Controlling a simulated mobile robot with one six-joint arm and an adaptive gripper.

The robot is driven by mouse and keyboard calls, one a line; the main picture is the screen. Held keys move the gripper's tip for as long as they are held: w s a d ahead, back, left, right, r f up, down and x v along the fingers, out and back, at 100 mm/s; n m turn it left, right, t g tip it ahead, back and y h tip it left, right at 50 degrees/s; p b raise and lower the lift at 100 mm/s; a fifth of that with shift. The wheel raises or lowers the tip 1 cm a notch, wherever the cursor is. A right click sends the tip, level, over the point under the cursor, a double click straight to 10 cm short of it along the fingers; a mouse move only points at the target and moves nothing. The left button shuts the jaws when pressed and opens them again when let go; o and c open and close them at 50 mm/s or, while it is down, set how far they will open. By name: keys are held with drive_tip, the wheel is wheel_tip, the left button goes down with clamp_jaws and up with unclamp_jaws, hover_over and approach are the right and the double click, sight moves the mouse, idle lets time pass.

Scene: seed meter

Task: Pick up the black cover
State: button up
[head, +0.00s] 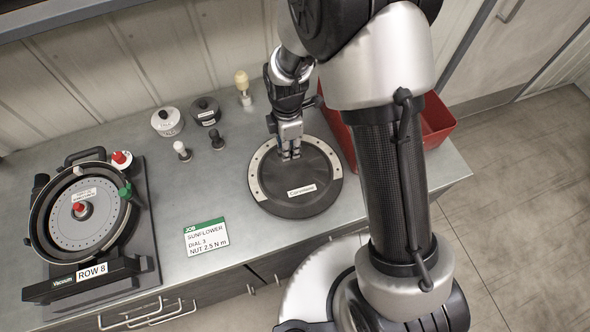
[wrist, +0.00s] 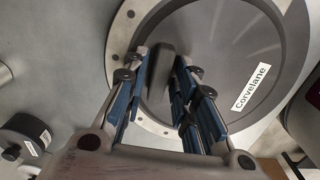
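The black cover (head: 305,203) is a round dark disc labelled Corvelane, lying flat on the grey bench. A pale rim with holes shows along its left side. It also fills the upper right of the wrist view (wrist: 225,40). My gripper (head: 290,154) is over the cover's far part, pointing down. In the wrist view my gripper (wrist: 160,70) has its blue-padded fingers apart, on either side of a dark upright grip (wrist: 161,62) on the cover. Narrow gaps seem to show beside the grip; exact contact is hard to see.
A red bin (head: 437,122) stands right of the cover, partly behind my arm. A seed meter (head: 80,225) sits at left. The bench in front of the cover is clear.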

clamp_jaws()
drive_tip(key=shift+r, duration=0.15)
